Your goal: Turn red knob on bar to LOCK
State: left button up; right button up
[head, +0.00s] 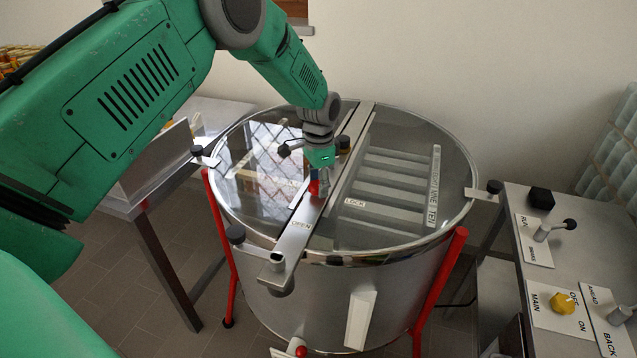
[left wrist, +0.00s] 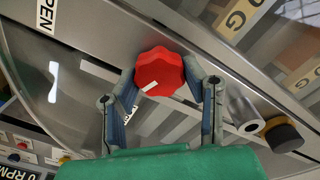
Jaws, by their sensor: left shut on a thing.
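The red knob (head: 314,187) sits on the flat metal bar (head: 290,240) that crosses the glass-topped tank. My left gripper (head: 321,182) comes down over it from above and hides much of it in the head view. In the left wrist view the red lobed knob (left wrist: 163,68) lies between the two fingers of my left gripper (left wrist: 163,82), which is shut on it. A white mark on the knob points down and left in that picture. My right gripper is not in view.
A dark-topped post (left wrist: 283,133) stands near the knob. Black clamp knobs (head: 236,233) ring the tank (head: 330,295). Right is a panel with a yellow knob (head: 563,303) and a lever (head: 555,229). A grey table (head: 205,112) stands left.

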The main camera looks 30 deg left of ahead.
pick_arm(q)
jog(key=shift+w+r+n, duration=0.1)
jog(key=shift+w+n, duration=0.05)
jog(key=shift+n, duration=0.95)
jog(key=shift+w+r+n, duration=0.1)
jog(key=shift+w+n, duration=0.05)
jog(key=shift+n, duration=0.95)
jog(key=o, duration=1.1)
jog(key=shift+w+f, duration=0.1)
jog(key=shift+f, duration=0.05)
notch_tip(320, 180, up, 12)
jog(key=shift+f, duration=0.1)
